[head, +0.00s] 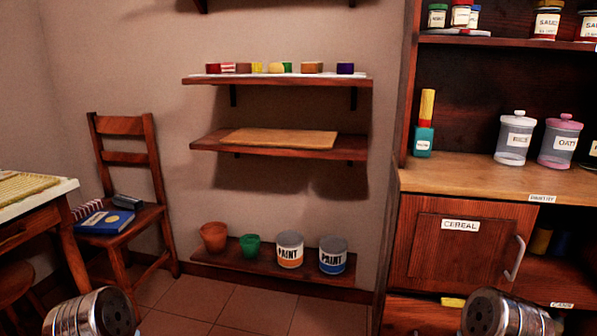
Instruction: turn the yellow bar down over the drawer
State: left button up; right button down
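A small yellow piece (452,301), which looks like the yellow bar, shows below the cereal door at the lower right. It appears to lie level, and my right arm is close in front of its right end. The drawer front (425,315) seems to be the dark reddish wood under the cereal door, cut off by the bottom edge and partly hidden by my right arm. Only metal parts of my two arms show at the lower left and lower right. Neither gripper's fingers are in view.
The cereal door (455,245) is shut, with a pale handle (515,258). A teal container with a yellow top (425,125) and jars (514,140) stand on the counter. Paint cans (290,250) and pots sit on a low shelf. A chair (125,190) stands left.

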aim_at(446, 301)
jog(key=l+z, duration=0.25)
jog(key=z, duration=0.2)
jog(key=l+z, duration=0.25)
jog(key=z, duration=0.2)
